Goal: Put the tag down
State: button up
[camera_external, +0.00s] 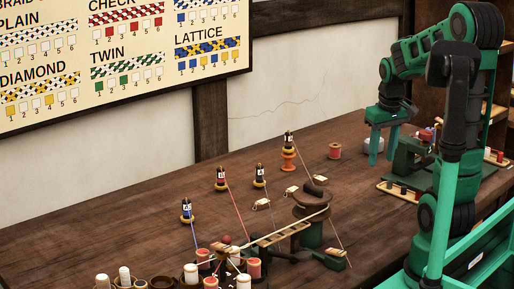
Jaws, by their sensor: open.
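Three small cream pieces that look like tags lie on the dark wooden table: a left one (262,204), a middle one (291,191) and a right one (320,179), in a slanting row beside the round brown stand (313,203). I cannot tell which one the task means. My gripper (383,157) is at the right, pointing down with its fingers apart. No tag shows between the fingers. It is well to the right of the cream pieces.
Several bobbins with threads, such as a red one (221,180), stand left of the brown stand. Spools (254,268) crowd the front. A red spool (334,151) stands near the back. A wooden rack (398,191) lies at the right. The left back table is clear.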

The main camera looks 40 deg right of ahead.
jog(key=s+a+m+g+y, duration=0.1)
jog(key=s+a+m+g, duration=0.1)
jog(key=s, duration=1.4)
jog(key=shift+s+a+f+m, duration=0.25)
jog(key=shift+a+m, duration=0.35)
jog(key=shift+a, duration=0.35)
jog(key=shift+w, duration=0.1)
